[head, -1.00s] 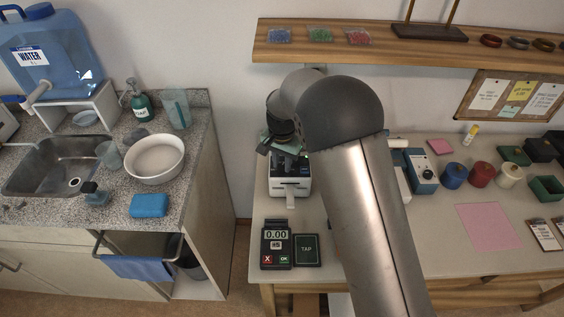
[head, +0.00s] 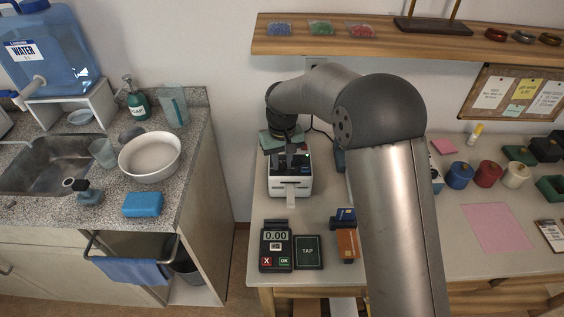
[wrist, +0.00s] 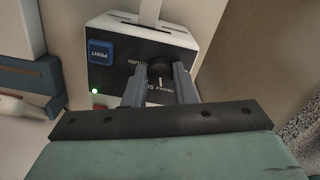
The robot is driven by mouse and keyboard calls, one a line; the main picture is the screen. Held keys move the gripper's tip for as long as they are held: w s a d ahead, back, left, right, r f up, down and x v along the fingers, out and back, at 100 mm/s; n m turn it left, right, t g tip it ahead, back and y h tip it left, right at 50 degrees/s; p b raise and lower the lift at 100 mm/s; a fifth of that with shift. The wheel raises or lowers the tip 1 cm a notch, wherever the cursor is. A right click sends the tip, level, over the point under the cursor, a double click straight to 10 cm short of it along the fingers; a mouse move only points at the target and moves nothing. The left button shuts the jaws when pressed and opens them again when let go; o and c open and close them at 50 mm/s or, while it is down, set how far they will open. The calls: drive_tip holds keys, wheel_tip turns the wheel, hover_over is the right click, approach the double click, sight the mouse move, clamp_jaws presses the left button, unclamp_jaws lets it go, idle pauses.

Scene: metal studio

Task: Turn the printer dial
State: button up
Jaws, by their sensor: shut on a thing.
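The printer (head: 290,182) is a small white box with a dark top panel, standing at the left end of the table. In the wrist view its panel (wrist: 118,72) carries a blue PRINT button (wrist: 100,52), a lit green light (wrist: 95,91) and printed lettering partly hidden by my fingers. The black round dial (wrist: 160,70) sits between my two fingertips. My gripper (wrist: 162,82) is shut on the dial from above. In the head view my gripper (head: 287,150) is over the printer top, and the dial is hidden there.
A payment terminal (head: 276,247), a TAP pad (head: 308,251) and a card holder (head: 345,240) lie in front of the printer. My arm crosses the table to the right. A shelf (head: 400,42) hangs above. A sink counter (head: 190,190) is at left.

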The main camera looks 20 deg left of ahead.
sight(282, 164)
drive_tip(key=shift+n, duration=1.1)
drive_tip(key=o, duration=1)
drive_tip(key=shift+r, duration=0.1)
wheel_tip(282, 164, up, 17)
drive_tip(key=b, duration=0.1)
drive_tip(key=shift+r, duration=0.2)
